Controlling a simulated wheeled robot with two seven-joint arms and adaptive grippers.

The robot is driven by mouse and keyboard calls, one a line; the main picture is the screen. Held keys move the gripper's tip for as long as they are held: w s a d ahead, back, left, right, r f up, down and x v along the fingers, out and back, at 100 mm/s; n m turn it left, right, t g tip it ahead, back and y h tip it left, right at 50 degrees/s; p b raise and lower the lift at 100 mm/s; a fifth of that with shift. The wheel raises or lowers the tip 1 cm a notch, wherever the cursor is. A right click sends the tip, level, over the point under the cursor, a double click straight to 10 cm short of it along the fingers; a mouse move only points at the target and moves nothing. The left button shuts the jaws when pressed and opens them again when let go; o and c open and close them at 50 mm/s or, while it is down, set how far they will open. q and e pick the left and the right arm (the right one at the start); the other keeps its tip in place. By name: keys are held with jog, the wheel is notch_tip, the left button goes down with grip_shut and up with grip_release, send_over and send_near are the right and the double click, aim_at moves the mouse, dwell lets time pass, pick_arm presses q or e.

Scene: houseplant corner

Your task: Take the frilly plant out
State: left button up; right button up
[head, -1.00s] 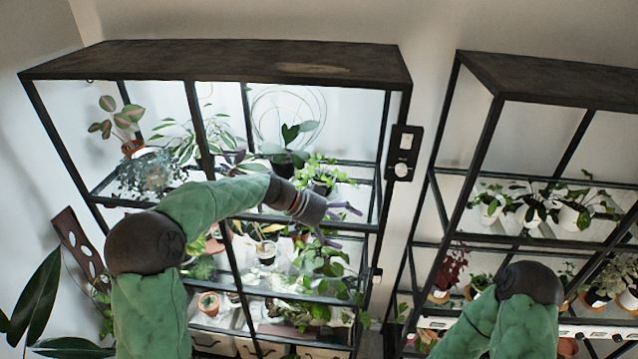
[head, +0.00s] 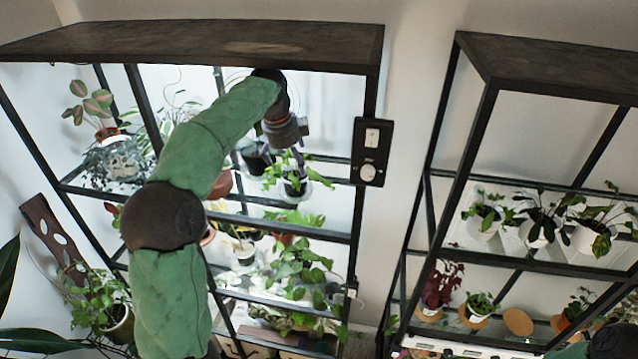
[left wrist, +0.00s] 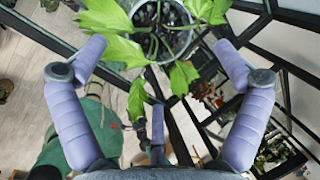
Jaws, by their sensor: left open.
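A bright green plant with jagged, lobed leaves (left wrist: 112,52), apparently the frilly plant, stands in a white-rimmed pot (left wrist: 163,28) at the top of the left wrist view. In the head view the leafy plant (head: 296,168) close to my gripper seems to be the same one, on the upper shelf of the left rack. My left gripper (head: 292,146) is open, its purple fingers apart at either side of the plant in the left wrist view (left wrist: 160,50). Whether a finger touches a leaf I cannot tell. My right gripper is out of view.
A front post and shelf bars (head: 280,229) frame the opening, with a black switch box (head: 371,152) on the right post. Other potted plants (head: 105,110) crowd the shelves. A second rack (head: 560,70) stands at right.

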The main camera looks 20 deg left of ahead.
aim_at(295, 178)
pick_arm(q)
jog(key=shift+a+f, duration=0.2)
jog(key=shift+f, duration=0.15)
jog(key=x, duration=0.6)
jog(key=shift+a+p, duration=0.2)
jog(key=shift+p, duration=0.1)
jog(key=shift+w+d+f, duration=0.1)
jog(key=shift+w+f, duration=0.1)
jog(key=shift+f, duration=0.25)
jog(key=shift+s, duration=0.1)
jog(key=c, duration=1.2)
